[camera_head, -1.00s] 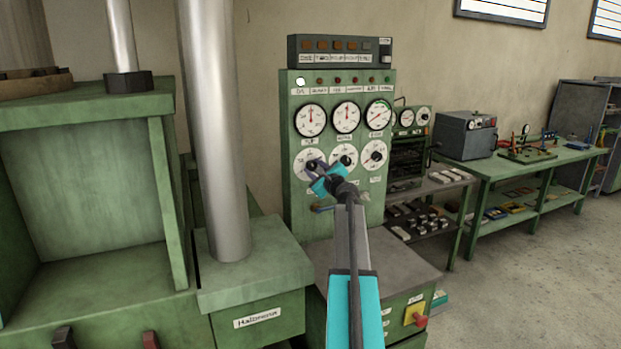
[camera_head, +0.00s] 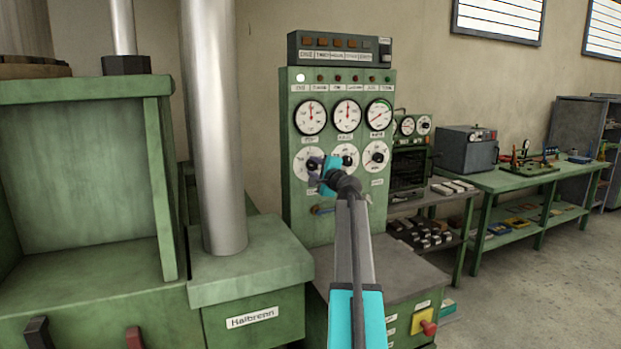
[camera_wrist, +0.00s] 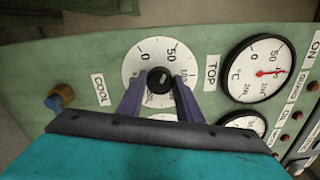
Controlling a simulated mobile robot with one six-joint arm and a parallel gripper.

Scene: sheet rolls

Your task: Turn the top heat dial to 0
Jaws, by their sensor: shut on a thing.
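The top heat dial (camera_wrist: 133,68) has a round white face with 0, 50 and 100 visible, beside the label TOP (camera_wrist: 211,73). Its black knob (camera_wrist: 160,80) sits at the centre, and I cannot clearly tell which number it points to. My gripper (camera_wrist: 159,84) is shut on the knob, with one purple finger on each side. In the head view, my gripper (camera_head: 316,167) is at the left dial (camera_head: 301,153) of the lower row and hides part of it.
The green panel (camera_head: 291,222) carries gauges above the dials. The middle dial (camera_head: 347,149) and right dial (camera_head: 377,157) are close beside my gripper. A blue-tipped lever (camera_wrist: 58,99) sticks out below the dial and label COOL. A grey-topped cabinet (camera_head: 388,270) stands in front.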

